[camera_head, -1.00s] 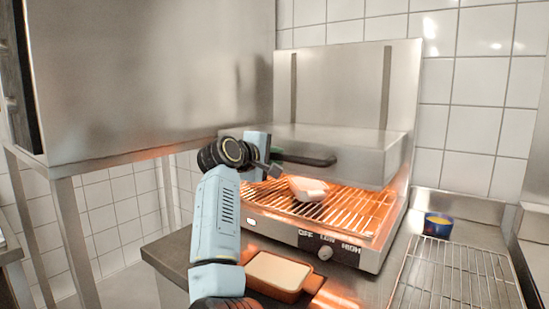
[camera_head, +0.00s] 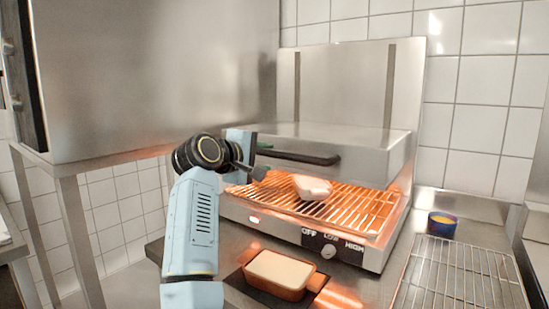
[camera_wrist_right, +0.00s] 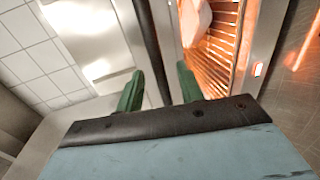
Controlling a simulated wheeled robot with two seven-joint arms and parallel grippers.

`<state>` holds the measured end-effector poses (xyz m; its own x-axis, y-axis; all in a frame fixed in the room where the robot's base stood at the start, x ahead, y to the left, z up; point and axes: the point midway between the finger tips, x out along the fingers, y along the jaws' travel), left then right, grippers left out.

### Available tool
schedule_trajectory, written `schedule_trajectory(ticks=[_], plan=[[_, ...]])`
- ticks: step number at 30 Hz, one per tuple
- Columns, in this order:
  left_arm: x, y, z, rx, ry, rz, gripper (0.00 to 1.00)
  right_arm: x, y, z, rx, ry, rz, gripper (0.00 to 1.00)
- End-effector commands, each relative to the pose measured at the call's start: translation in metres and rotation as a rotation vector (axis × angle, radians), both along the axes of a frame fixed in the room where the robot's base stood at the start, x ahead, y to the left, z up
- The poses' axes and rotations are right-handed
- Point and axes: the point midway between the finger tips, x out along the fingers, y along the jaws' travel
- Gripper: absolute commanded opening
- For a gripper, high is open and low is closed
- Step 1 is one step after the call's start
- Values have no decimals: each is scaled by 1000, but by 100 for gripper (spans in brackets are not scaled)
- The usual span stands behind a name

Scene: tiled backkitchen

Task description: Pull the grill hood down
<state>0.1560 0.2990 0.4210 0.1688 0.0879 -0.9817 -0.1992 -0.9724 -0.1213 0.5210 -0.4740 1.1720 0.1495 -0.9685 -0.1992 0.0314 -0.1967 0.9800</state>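The grill hood (camera_head: 370,150) is a steel box held above the glowing grill rack (camera_head: 345,210), with a gap between them. Its black handle (camera_head: 310,158) runs along the front. My right gripper (camera_head: 261,159) is at the handle's left end, one finger above and one below. In the right wrist view the handle (camera_wrist_right: 148,45) passes between the two green fingers (camera_wrist_right: 160,88), with gaps beside it, so the gripper is open. Whether a finger touches the handle is unclear. My left gripper is out of view.
A pale food piece (camera_head: 312,187) lies on the rack under the hood. A brown dish (camera_head: 277,288) stands in front of the grill. A wire rack (camera_head: 460,275) and blue bowl (camera_head: 441,225) are at right. A large steel cabinet (camera_head: 150,75) stands at left.

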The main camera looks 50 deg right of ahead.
Motion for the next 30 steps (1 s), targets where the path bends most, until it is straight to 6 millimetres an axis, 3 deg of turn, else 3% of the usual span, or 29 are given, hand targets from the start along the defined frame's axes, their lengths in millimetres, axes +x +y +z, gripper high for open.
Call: schedule_trajectory(ticks=[6, 12, 30], plan=[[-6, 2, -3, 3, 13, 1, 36, -6, 44, 8, 2, 2, 3, 38], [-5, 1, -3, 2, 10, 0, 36, -9, 63, 11, 3, 3, 1, 38], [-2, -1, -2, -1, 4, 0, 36, -10, 66, 12, 2, 2, -1, 38]])
